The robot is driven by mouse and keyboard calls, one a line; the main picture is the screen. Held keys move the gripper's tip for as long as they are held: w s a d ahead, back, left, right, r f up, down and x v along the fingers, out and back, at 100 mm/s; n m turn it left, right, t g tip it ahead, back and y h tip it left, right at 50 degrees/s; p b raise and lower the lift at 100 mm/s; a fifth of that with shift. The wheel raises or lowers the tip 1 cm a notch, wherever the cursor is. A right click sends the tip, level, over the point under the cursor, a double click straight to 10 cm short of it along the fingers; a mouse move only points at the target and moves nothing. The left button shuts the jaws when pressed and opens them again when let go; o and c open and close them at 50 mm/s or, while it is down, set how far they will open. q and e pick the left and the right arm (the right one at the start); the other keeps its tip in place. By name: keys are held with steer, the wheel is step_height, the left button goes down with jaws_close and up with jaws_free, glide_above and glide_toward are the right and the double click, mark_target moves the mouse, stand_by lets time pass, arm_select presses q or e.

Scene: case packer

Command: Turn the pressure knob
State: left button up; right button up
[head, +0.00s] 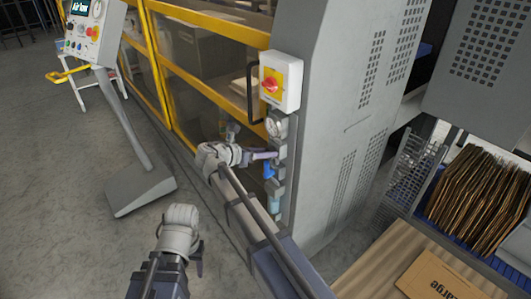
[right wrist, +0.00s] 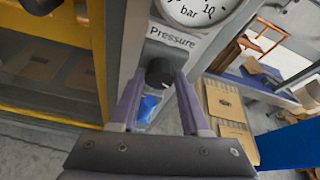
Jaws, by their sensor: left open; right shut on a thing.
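The pressure knob (right wrist: 159,72) is a black round knob under a label reading "Pressure" in the right wrist view. My right gripper (right wrist: 160,82) is shut on it, one finger on each side. The pressure gauge (right wrist: 198,8), marked "bar", sits just above the label; its upper part is cut off. In the head view the gauge (head: 274,127) is on the side of the grey cabinet, and my right gripper (head: 272,155) reaches the unit below it, hiding the knob. My left gripper (head: 197,262) is open and empty, low over the floor.
A red and yellow switch (head: 271,82) on a white box is above the gauge. Yellow-framed guard doors (head: 205,75) stand to the left. A control pedestal (head: 138,190) stands further left on clear floor. Cardboard blanks (head: 478,200) are stacked at right.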

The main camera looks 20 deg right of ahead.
jaws_close()
steer(key=shift+s+m+t, duration=0.2)
steer(key=shift+m+t, duration=0.2)
steer(key=shift+m, duration=0.2)
steer(key=shift+s+d+f+m+t+y, duration=0.15)
steer(key=shift+m+t+y, duration=0.15)
steer(key=shift+m+t, duration=0.45)
steer(key=m+t+b, duration=0.1)
steer(key=m+b, duration=0.1)
steer(key=m, duration=0.1)
steer(key=shift+s+f+t, duration=0.1)
steer(key=shift+t, duration=0.15)
steer(key=shift+m+t+b, duration=0.4)
steer(key=shift+m+t, duration=0.1)
steer(key=shift+m, duration=0.25)
